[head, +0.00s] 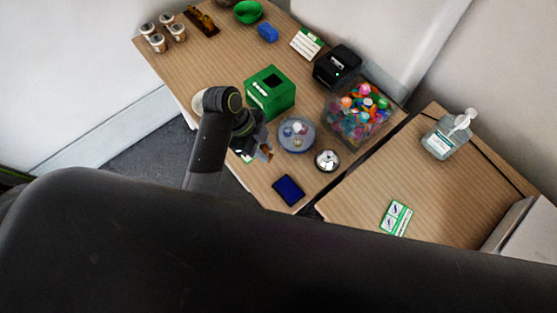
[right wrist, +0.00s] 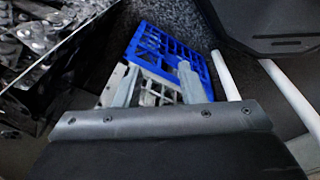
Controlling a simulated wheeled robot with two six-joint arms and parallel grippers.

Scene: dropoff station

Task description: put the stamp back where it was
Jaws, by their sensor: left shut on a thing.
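My left gripper (head: 260,145) reaches in over the front edge of the wooden table and is shut on a small brown thing (head: 266,152), which looks like the stamp. The fingers and arm hide much of it, and I cannot tell whether it touches the table. A dark blue ink pad (head: 289,190) lies near the table's front corner, below and right of the gripper. My right gripper (right wrist: 159,75) shows in the right wrist view with its fingers apart and nothing between them.
A green box (head: 270,93), a round dish (head: 296,134), a silver bell (head: 327,160) and a clear bin of colourful items (head: 357,115) stand near the left gripper. A pump bottle (head: 447,137) stands on the right table. A blue grid crate (right wrist: 170,52) lies beyond the right gripper.

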